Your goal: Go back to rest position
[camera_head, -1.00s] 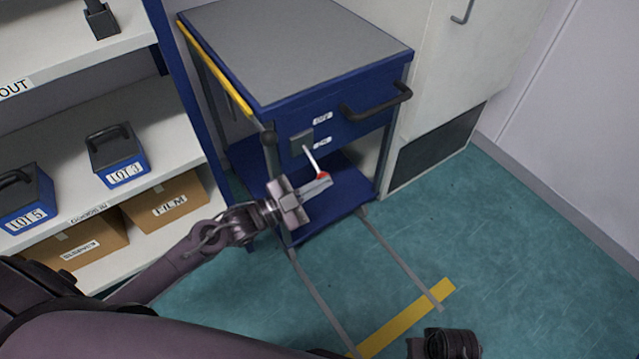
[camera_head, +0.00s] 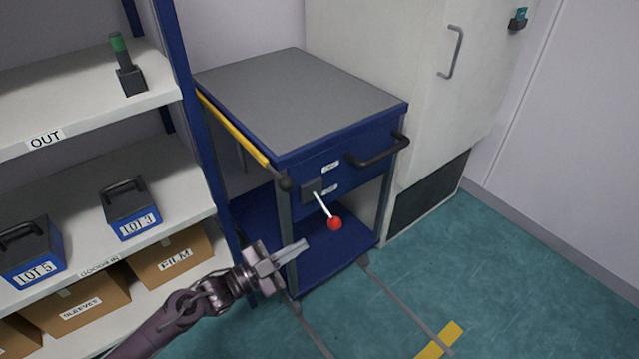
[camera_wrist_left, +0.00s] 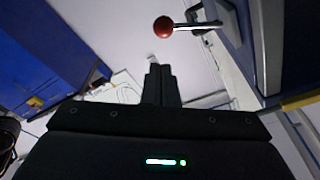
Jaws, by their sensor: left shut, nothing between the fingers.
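My left gripper (camera_head: 290,252) is in front of the blue trolley's left front post, a little left of and below the lever's red knob (camera_head: 335,223). Its fingers are shut and empty, apart from the knob. In the left wrist view the closed fingers (camera_wrist_left: 160,85) point up the picture, with the red knob (camera_wrist_left: 163,27) beyond them. The lever hangs from a grey plate (camera_head: 312,189) on the trolley front, slanting down to the right. My right gripper is not in view.
The blue trolley (camera_head: 300,95) has a grey top and a black handle (camera_head: 378,152). A shelf (camera_head: 165,95) on the left holds LOT boxes (camera_head: 130,208) and cartons (camera_head: 170,258). A pale cabinet (camera_head: 425,110) stands behind right. Green floor (camera_head: 520,290) at the right is clear.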

